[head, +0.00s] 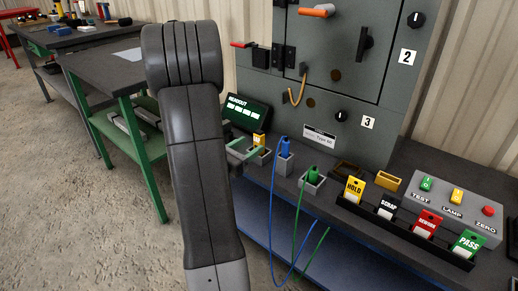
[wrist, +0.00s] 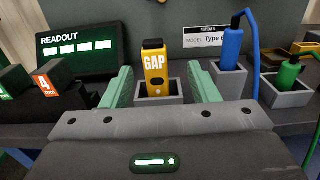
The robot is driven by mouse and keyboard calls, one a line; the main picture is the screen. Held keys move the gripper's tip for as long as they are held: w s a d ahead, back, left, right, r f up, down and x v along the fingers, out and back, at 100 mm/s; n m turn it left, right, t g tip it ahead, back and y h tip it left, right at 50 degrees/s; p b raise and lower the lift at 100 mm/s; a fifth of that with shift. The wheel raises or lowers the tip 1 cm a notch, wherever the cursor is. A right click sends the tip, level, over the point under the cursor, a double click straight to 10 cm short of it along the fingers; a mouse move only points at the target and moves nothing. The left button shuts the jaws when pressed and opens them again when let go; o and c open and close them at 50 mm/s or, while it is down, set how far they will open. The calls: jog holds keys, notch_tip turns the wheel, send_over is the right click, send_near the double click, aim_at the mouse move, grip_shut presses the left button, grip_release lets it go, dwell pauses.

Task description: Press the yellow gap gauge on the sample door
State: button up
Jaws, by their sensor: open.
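The yellow gap gauge (wrist: 155,72) stands upright in a grey holder (wrist: 144,97) in the wrist view, with a black top and the word GAP on its face. In the head view the gauge (head: 259,139) shows small beside my arm. My gripper (wrist: 158,82) is open, with one green finger to the left of the gauge and one to the right. I cannot tell whether either finger touches it. The sample door (head: 338,45) is a grey panel marked 2 with a black handle, on the upright enclosure. The gauge is apart from the door.
A readout screen (wrist: 80,50) stands left of the gauge. Blue (wrist: 232,50) and green (wrist: 289,73) corded probes stand in holders to the right. Tags such as HOLD (head: 354,189) and a button box (head: 452,203) line the bench further right.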

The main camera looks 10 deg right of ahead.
aim_at(257, 138)
jog(key=shift+w+a+b+x, duration=0.15)
jog(key=shift+b+x, duration=0.25)
jog(key=shift+x, duration=1.2)
jog(key=shift+w+a+b+x, duration=0.15)
jog(key=shift+b+x, duration=0.2)
jog(key=shift+x, duration=1.25)
jog(key=shift+r, duration=0.15)
jog(key=c, duration=1.2)
